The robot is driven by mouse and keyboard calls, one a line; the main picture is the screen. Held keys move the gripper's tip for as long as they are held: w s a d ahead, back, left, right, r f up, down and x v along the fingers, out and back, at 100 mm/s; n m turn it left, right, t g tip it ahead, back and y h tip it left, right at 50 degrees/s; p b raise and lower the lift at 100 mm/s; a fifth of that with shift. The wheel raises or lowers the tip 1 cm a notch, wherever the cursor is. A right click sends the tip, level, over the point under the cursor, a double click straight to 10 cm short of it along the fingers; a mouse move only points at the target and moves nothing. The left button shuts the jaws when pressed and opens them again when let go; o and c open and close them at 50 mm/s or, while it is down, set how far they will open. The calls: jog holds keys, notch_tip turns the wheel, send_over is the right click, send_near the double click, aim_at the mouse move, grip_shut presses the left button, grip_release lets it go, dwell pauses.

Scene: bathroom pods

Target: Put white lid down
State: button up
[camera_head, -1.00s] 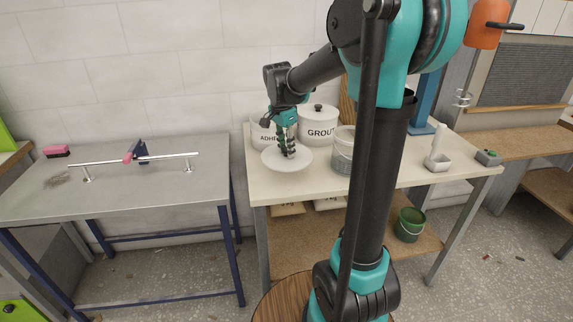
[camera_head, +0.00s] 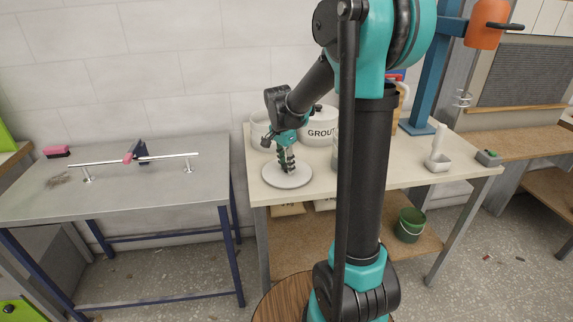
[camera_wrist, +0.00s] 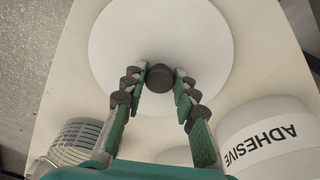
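The white lid (camera_head: 287,180) is a round flat disc at the front left of the cream table (camera_head: 330,187). It lies level at or just above the tabletop; I cannot tell if it touches. My gripper (camera_head: 287,170) points down over its middle. In the wrist view, the lid (camera_wrist: 160,35) shows its dark round knob (camera_wrist: 160,77) between the fingertips of my gripper (camera_wrist: 160,76). The fingers close in on both sides of the knob and appear to hold it.
The ADHESIVE pot (camera_wrist: 270,140) and the lidded GROUT pot (camera_head: 318,130) stand behind the lid. A clear bucket (camera_wrist: 78,140) is close by on the table, mostly behind my arm in the head view. The table's front left corner is clear.

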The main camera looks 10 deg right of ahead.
aim_at(283, 173)
jog(key=o, duration=0.4)
notch_tip(283, 173, up, 12)
jog(key=a, duration=0.1)
jog(key=s+d+f+n, duration=0.1)
jog(key=s+f, duration=0.2)
jog(key=s+d+f+n+t, duration=0.1)
jog(key=s+f+n, duration=0.1)
jog(key=s, duration=0.1)
jog(key=s+d+f+n, duration=0.1)
jog(key=s+f+n, duration=0.1)
jog(key=s+f, duration=0.1)
jog(key=shift+s+d+f+t+y, duration=0.15)
jog(key=shift+s+f+t+y, duration=0.15)
jog(key=shift+s+y, duration=0.15)
jog(key=s+f+n, duration=0.2)
jog(key=s+f, duration=0.1)
jog(key=s, duration=0.1)
jog(key=s+d+f+n+t, duration=0.1)
jog(key=s+f+n, duration=0.2)
jog(key=s, duration=0.1)
jog(key=s+d+f+n+t, duration=0.1)
jog(key=s+f+n, duration=0.1)
jog(key=s+f, duration=0.2)
